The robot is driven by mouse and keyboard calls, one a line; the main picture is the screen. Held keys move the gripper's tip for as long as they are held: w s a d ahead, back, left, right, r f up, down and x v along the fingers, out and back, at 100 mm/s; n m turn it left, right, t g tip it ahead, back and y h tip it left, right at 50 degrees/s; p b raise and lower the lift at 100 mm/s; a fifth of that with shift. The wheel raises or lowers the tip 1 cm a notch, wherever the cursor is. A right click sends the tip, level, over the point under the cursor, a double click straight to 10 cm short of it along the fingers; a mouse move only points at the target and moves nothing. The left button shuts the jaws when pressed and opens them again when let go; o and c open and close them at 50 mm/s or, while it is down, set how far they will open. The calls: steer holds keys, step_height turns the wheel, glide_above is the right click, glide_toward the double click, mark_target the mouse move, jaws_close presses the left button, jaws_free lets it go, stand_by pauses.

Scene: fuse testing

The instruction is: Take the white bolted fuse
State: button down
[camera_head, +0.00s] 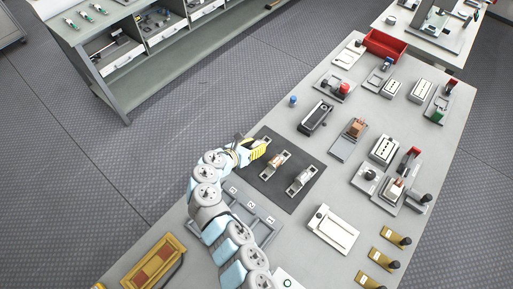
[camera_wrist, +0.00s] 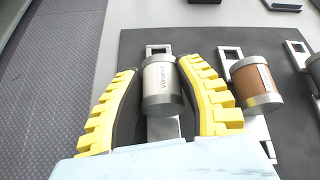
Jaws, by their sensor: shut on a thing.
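The white bolted fuse (camera_wrist: 162,86) is a pale cylinder with grey end caps, printed lettering and flat metal tabs. It sits between the two yellow ribbed fingers of my gripper (camera_wrist: 165,92), which is shut on it. In the head view my gripper (camera_head: 252,150) is at the upper left edge of the dark mat (camera_head: 268,192) and mostly hides this fuse. A brown fuse (camera_wrist: 257,80) lies just to the right, close to the right finger; it also shows in the head view (camera_head: 275,161). Whether the white fuse touches the mat I cannot tell.
A third fuse (camera_head: 301,180) lies on the mat to the right of the brown one. A grey rack (camera_head: 265,240) with labelled slots is below the mat. A black device (camera_head: 315,118), a red bin (camera_head: 385,44) and several test fixtures crowd the table's right side.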

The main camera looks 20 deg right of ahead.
mark_target(256, 144)
steer(key=shift+r, duration=0.1)
steer(key=shift+r+p, duration=4.9)
steer(key=shift+p, duration=0.45)
